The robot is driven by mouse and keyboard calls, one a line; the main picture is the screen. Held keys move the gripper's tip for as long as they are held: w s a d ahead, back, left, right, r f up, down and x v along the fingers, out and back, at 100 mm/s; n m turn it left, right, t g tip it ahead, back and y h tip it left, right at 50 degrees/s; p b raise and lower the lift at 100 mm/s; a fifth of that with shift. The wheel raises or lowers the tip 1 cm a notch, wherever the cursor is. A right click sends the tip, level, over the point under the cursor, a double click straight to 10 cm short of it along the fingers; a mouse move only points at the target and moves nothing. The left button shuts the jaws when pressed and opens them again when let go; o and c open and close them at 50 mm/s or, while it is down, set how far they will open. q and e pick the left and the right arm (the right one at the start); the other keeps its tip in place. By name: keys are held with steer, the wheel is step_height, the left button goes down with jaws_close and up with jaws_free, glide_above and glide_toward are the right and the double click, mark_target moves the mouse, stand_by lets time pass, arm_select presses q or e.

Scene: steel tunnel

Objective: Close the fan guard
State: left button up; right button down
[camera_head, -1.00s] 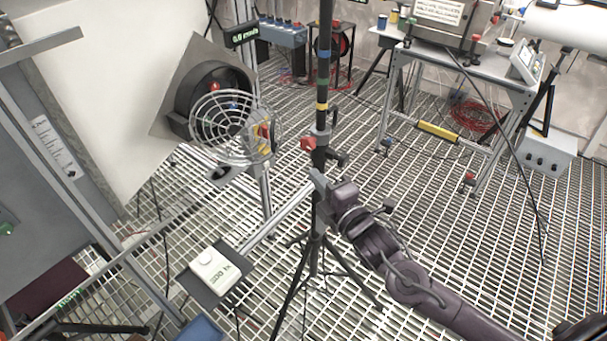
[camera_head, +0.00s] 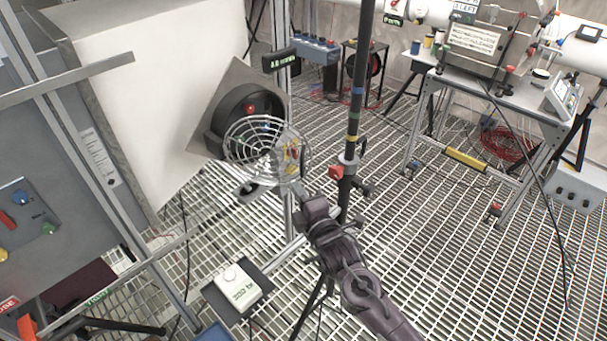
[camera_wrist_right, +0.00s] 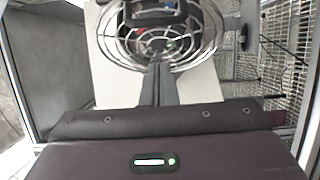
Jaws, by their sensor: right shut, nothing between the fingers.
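The fan guard (camera_head: 267,150) is a round wire grille. It stands swung out from the dark round fan housing (camera_head: 210,140), which is set on a grey square plate beside the white panel. A yellow and red part shows at the guard's right side. My right gripper (camera_head: 303,191) is shut and empty, just below and right of the guard's lower right rim. In the right wrist view its closed fingers (camera_wrist_right: 158,82) point at the guard (camera_wrist_right: 190,45), overlapping its lower rim; I cannot tell whether they touch. My left gripper is not in view.
A black pole (camera_head: 357,90) on a tripod stands close to the right of my gripper. A small green-lit display (camera_head: 281,60) hangs above the guard. A white box (camera_head: 238,287) sits on a dark plate below. A workbench (camera_head: 515,105) stands at the right, beyond open grating.

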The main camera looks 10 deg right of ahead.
mark_target(303, 179)
steer(key=w, duration=0.1)
steer(key=w+d+p, duration=0.1)
steer(key=w, duration=0.2)
steer(key=shift+w+d, duration=0.15)
steer(key=shift+d, duration=0.25)
steer(key=w+d, duration=0.1)
steer(key=w+b, duration=0.1)
steer(key=shift+w+d, duration=0.3)
steer(key=shift+d, duration=0.1)
steer(key=shift+s, duration=0.1)
